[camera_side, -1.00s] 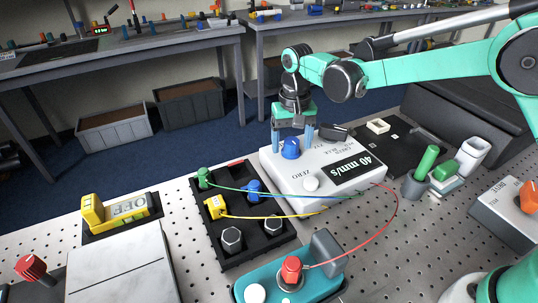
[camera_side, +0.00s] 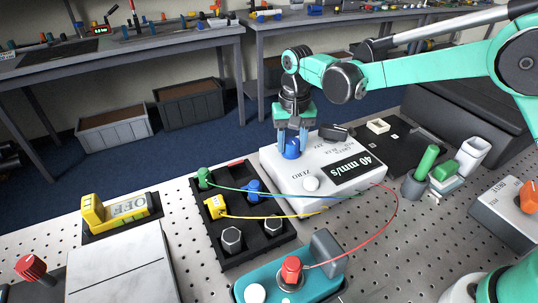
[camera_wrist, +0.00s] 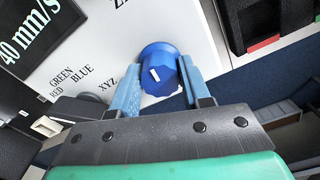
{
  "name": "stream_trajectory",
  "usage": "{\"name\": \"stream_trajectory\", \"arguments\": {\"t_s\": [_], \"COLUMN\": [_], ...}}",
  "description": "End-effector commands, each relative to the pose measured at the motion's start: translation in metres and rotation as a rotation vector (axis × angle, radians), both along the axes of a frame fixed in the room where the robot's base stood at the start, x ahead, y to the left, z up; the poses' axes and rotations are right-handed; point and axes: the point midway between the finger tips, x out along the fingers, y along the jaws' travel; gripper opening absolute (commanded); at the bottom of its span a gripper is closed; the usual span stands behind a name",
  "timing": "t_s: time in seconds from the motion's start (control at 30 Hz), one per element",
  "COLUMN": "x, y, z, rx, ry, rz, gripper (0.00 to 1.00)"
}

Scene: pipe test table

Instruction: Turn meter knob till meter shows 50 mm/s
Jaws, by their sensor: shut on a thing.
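The white meter box (camera_side: 283,181) stands on the perforated table, and its dark display (camera_side: 360,170) reads 40 mm/s. Part of the display also shows in the wrist view (camera_wrist: 30,35). The blue meter knob (camera_side: 291,150) is on the box's far left part. In the wrist view the knob (camera_wrist: 158,68) has a white pointer mark, with the letters XYZ, BLUE, GREEN and RED beside it. My gripper (camera_side: 292,140) comes down from above with its blue fingers shut on the knob, one on either side. The fingers also show in the wrist view (camera_wrist: 160,85).
A black tray (camera_side: 238,262) with colored connectors is left, a teal unit (camera_side: 325,278) with a red plug in front. A grey cup (camera_side: 413,187) with a green cylinder stands right.

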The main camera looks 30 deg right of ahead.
Motion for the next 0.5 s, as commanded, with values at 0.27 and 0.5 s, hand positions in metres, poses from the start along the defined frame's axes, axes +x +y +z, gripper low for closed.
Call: {"name": "stream_trajectory", "arguments": {"t_s": [0.27,0.5], "x": [0.0001,0.0003], "y": [0.0002,0.0004], "z": [0.0004,0.0005], "rx": [-0.001,-0.001], "ry": [0.0,0.0], "rz": [-0.219,-0.433], "gripper": [0.0,0.0]}}
